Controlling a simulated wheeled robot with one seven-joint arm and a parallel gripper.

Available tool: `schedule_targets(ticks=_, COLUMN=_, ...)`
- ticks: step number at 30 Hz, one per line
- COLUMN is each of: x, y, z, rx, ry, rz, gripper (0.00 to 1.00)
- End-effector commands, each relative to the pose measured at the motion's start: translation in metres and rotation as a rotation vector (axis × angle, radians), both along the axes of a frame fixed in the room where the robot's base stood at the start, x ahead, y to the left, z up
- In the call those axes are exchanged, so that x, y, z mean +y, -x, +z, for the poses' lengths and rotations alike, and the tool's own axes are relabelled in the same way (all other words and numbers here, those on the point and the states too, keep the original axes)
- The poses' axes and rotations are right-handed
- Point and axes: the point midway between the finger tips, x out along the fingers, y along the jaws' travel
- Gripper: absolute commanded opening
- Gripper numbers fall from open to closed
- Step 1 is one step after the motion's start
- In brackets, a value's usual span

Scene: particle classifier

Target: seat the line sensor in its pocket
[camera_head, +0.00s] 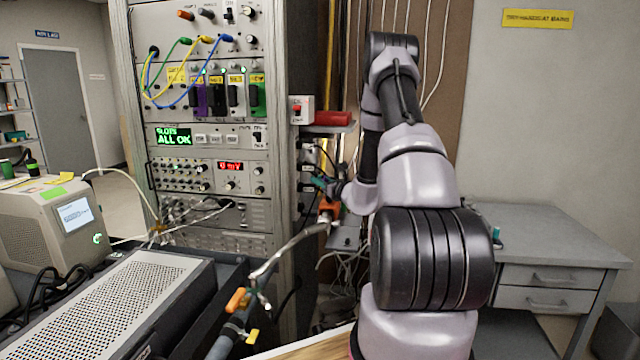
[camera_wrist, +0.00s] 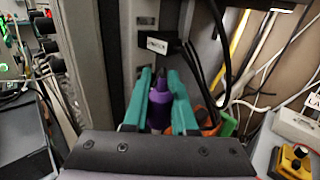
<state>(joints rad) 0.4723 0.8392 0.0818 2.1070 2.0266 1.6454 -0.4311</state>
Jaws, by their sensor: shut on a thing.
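My gripper (camera_wrist: 158,76) has two teal fingers, and they are shut on a purple cylindrical piece with a dark narrow tip, which I take to be the line sensor (camera_wrist: 159,108). It points up the picture towards the rack's side. Just beyond the fingertips, a black block with a white label (camera_wrist: 156,43) sits on the grey rack side; its text is too small to read surely. I cannot tell whether this is the pocket or whether the sensor touches it. In the head view my gripper (camera_head: 318,183) is at the rack's right side, and the sensor cannot be made out.
The instrument rack (camera_head: 283,150) stands left of my arm. Black cables (camera_wrist: 222,50) hang close to the right of the fingers. A red tray (camera_head: 333,118) juts out above. A grey desk (camera_head: 560,240) stands at the right, and a perforated box (camera_head: 130,300) at the front left.

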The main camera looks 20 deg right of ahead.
Motion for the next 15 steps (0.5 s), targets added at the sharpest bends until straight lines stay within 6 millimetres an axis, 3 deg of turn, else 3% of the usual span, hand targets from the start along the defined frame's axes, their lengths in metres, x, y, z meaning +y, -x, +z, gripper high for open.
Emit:
schedule_targets(ticks=8, x=0.000, y=0.000, z=-0.010, rx=0.002, ry=-0.001, rz=0.001, gripper=0.00)
schedule_targets(ticks=15, x=0.000, y=0.000, z=-0.034, rx=0.002, ry=-0.001, rz=0.001, gripper=0.00)
